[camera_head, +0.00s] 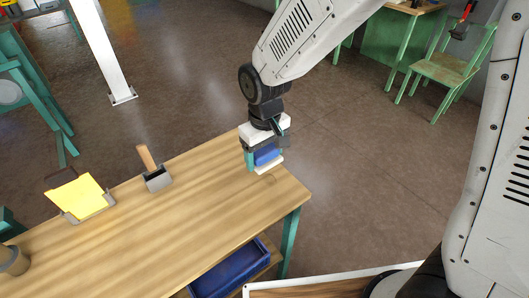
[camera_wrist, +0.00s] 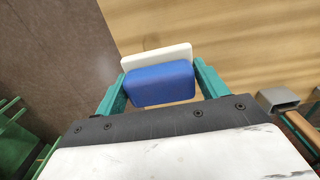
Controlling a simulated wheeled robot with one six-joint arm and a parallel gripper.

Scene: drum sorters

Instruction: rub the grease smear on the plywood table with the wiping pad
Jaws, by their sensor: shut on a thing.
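The wiping pad, a blue block (camera_head: 266,154) on a white base, is held between the green fingers of my gripper (camera_head: 263,158) at the far right end of the plywood table (camera_head: 215,190). In the wrist view the blue part of the pad (camera_wrist: 160,85) sits between both fingers of my gripper (camera_wrist: 161,78), with the white base showing beyond it. The white base is close above or on the tabletop; I cannot tell if it touches. A faint curved mark, possibly the grease smear (camera_head: 270,178), shows just in front of the pad. The wrist view shows no clear smear.
A grey holder with a wooden handle (camera_head: 157,180), a yellow stack in a holder (camera_head: 82,196) and a round container (camera_head: 12,260) stand further left on the table. A blue bin (camera_head: 230,272) sits below the tabletop. The table between holder and pad is clear.

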